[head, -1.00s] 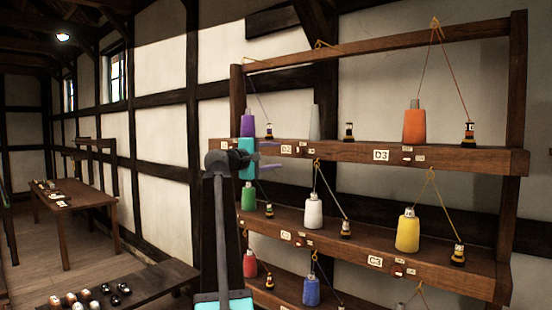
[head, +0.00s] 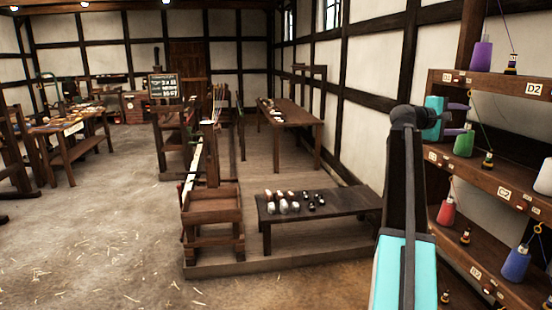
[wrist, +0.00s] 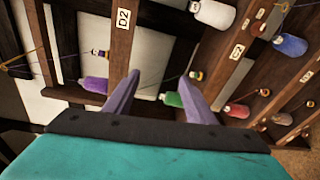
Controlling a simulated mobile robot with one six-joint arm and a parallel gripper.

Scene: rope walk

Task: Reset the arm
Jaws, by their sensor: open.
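My gripper (head: 459,118) is open and empty, held up at the right of the head view in front of the left end of the spool rack. In the wrist view my gripper (wrist: 162,90) shows two purple-grey fingers spread apart with nothing between them. The wooden rack (head: 482,82) holds a purple cone (head: 481,54) on its upper shelf, a green cone (head: 464,144) below it and a red cone (head: 447,211) lower down. In the wrist view the green cone (wrist: 173,99) shows between the fingers, beyond them.
A low dark bench (head: 335,207) with several small bobbins stands left of my arm. A long table (head: 298,117) stands behind it along the wall. A wooden frame (head: 212,205) is left of the bench. The straw-strewn floor (head: 90,245) at left is open.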

